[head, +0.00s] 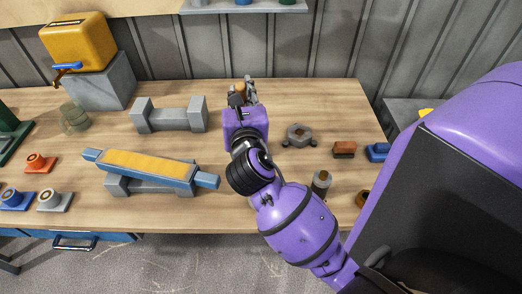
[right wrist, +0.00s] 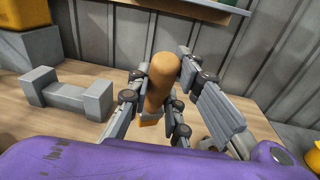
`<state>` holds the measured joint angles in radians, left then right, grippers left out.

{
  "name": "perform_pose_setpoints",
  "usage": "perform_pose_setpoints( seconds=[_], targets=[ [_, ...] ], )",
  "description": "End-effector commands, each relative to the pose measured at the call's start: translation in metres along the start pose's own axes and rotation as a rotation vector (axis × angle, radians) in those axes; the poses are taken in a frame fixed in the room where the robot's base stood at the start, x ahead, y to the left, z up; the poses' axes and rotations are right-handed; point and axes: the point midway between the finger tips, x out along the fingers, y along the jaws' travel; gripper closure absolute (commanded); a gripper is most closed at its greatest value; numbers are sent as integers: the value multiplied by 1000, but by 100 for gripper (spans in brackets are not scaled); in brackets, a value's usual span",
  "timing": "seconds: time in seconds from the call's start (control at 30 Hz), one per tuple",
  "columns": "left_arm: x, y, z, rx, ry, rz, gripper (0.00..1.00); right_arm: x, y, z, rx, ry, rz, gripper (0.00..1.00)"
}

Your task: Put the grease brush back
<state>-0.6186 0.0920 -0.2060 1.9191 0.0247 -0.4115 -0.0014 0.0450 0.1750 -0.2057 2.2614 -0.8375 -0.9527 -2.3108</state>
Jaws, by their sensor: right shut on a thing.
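My right gripper (head: 243,92) reaches over the back middle of the workbench. It is shut on the grease brush, whose orange-brown rounded handle (right wrist: 160,82) stands between the fingers in the right wrist view. A small orange bit of the brush (head: 240,87) shows between the fingers in the head view. The brush's lower end is mostly hidden by the fingers and my wrist. I cannot tell whether it touches the bench. My left gripper is not in view.
A grey stand (head: 170,116) is left of my gripper. A blue bar with a yellow top (head: 150,165) lies across another stand. A yellow can (head: 78,42) sits on a grey block. A grey round fixture (head: 298,136) and dark cylinder (head: 321,183) are at right.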

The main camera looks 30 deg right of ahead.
Motion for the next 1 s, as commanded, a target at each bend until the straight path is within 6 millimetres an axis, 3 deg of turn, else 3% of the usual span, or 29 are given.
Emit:
perform_pose_setpoints(
  seconds=[0.1, 0.3, 0.63, 1.0],
  targets=[
    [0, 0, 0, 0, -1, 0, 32, 24, -23, -7, 18, 130, -195, 100],
    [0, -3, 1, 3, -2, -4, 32, 31, -42, -29, 47, 301, -390, 100],
    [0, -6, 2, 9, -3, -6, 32, 30, -47, -85, 54, 351, -433, 100],
    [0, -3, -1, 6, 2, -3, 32, 32, -48, -122, 55, 346, -431, 100]
  ],
)
